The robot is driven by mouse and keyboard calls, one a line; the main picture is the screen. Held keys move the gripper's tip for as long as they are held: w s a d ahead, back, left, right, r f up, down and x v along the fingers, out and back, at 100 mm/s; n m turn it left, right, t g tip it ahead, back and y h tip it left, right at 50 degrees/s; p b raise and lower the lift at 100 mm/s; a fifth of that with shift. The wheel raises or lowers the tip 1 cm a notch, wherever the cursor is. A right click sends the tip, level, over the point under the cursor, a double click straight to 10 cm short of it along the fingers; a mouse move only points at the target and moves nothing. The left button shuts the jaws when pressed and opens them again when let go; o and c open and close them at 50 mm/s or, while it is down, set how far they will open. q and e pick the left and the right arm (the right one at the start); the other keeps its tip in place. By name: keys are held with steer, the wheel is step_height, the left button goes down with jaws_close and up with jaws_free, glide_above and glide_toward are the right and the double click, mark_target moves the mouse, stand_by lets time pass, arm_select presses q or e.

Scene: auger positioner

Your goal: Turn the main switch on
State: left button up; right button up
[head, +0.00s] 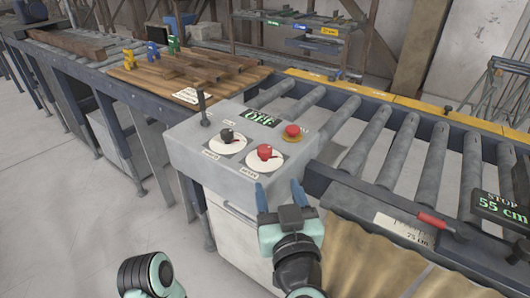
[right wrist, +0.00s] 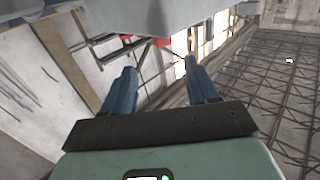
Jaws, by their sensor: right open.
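A grey control box (head: 190,150) carries a red rotary knob (head: 265,152) and a black rotary knob (head: 227,136), each on a white dial. A red mushroom button (head: 292,131) sits at the right of its top, and a small display (head: 262,117) reads OFF. The printing by the knobs is too small to read surely. My right gripper (head: 279,185) is open and empty at the near edge of the box, below the red knob and apart from it. In the right wrist view, its fingers (right wrist: 160,75) are spread with nothing between. My left gripper is out of view.
A black lever (head: 202,110) stands upright on the box's left corner. A roller conveyor (head: 400,145) runs behind and right, with a red-handled stop (head: 432,220) and a 55 cm display (head: 503,207). Boards (head: 190,75) lie at the back left. Floor is clear at front left.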

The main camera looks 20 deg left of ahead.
mark_target(265, 153)
steer(key=x, duration=0.8)
steer(key=b+x, duration=0.1)
steer(key=x, duration=0.2)
steer(key=shift+w+a+r, duration=0.25)
steer(key=shift+a+r, duration=0.1)
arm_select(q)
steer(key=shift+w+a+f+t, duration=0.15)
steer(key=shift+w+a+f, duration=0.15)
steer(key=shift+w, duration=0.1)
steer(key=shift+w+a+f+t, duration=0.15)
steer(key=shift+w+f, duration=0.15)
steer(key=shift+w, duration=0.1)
arm_select(e)
steer(key=shift+w+a, duration=0.25)
steer(key=shift+w, duration=0.35)
steer(key=shift+c, duration=0.3)
steer(key=c, duration=0.9)
